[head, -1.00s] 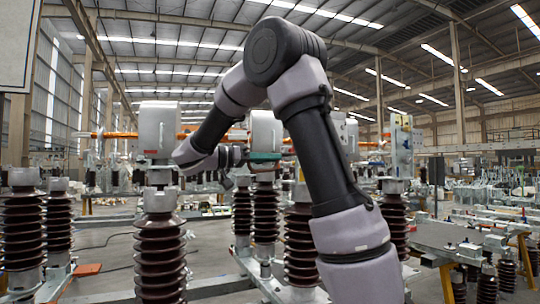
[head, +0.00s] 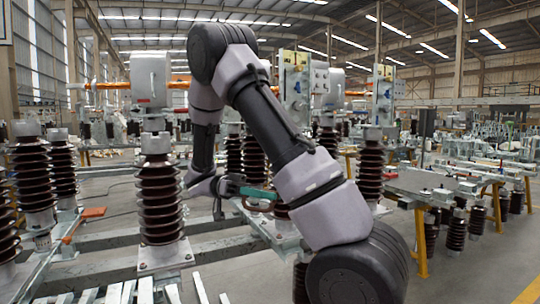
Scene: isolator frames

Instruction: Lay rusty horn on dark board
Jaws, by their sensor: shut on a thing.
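My gripper (head: 240,189) is small in the head view, left of my forearm, and points right. I cannot make out a dark board for certain. A flat grey bench top (head: 418,181) on yellow legs stands to the right.
A tall brown ribbed insulator (head: 160,205) with a grey box (head: 151,80) above it stands to the left on a steel frame. More insulators stand at the far left and behind my arm. Bare floor (head: 470,265) shows at the lower right, with a yellow line.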

